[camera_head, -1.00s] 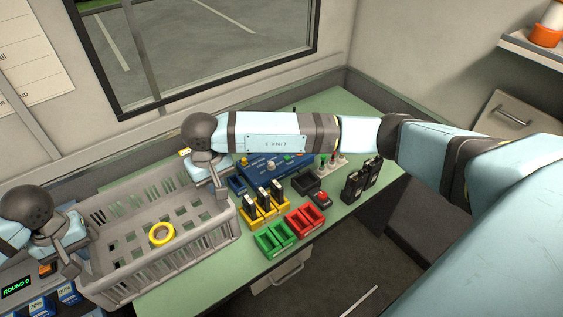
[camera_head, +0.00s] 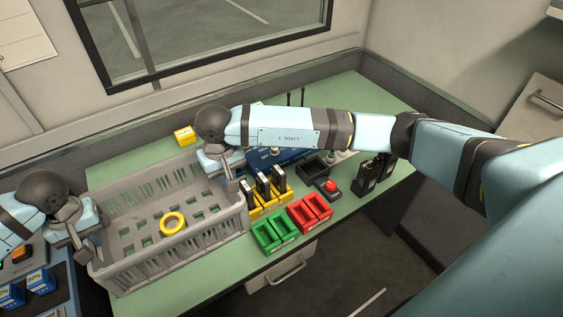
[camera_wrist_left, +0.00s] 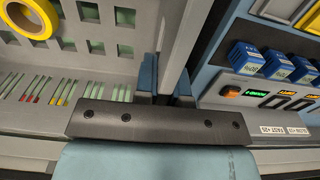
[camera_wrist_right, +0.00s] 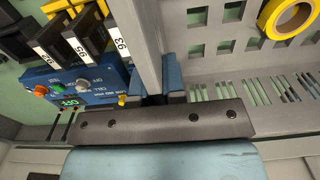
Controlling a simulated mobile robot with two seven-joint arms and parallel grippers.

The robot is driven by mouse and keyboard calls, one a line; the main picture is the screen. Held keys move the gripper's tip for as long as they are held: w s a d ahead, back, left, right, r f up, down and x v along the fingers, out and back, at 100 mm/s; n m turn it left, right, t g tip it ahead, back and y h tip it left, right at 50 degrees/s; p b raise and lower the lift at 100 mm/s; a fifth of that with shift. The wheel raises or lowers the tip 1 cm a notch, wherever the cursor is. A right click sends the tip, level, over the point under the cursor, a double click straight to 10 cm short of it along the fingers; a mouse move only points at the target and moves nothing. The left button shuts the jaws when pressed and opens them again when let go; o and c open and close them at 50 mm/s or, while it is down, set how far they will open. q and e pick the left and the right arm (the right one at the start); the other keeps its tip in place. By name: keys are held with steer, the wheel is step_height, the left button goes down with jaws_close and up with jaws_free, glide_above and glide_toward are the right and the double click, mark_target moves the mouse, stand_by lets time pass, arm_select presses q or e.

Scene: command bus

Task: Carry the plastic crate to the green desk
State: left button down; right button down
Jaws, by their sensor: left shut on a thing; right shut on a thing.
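The grey plastic crate (camera_head: 185,242) is at the left of the green desk (camera_head: 205,283) in the head view, with a yellow tape ring (camera_head: 172,223) inside on its floor. My left gripper (camera_head: 82,247) is shut on the crate's left end wall; that wall runs between the fingers in the left wrist view (camera_wrist_left: 170,85). My right gripper (camera_head: 232,180) is shut on the right end wall, also seen in the right wrist view (camera_wrist_right: 153,85). The crate looks level and over the green desk. I cannot tell whether its underside touches the desktop.
Right of the crate stand a yellow holder (camera_head: 268,203) with black radios, green bins (camera_head: 273,232), red bins (camera_head: 310,211) and a red button box (camera_head: 331,187). A blue console (camera_head: 290,155) lies behind. A small yellow box (camera_head: 185,135) sits behind the crate. A blue charger unit (camera_head: 40,283) is at left.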

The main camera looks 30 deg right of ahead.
mark_target(102, 249)
arm_select(q)
steer(key=shift+f, duration=0.1)
arm_select(e)
steer(key=shift+f, duration=0.1)
arm_select(q)
steer(key=shift+f, duration=0.2)
arm_select(e)
steer(key=shift+f, duration=0.2)
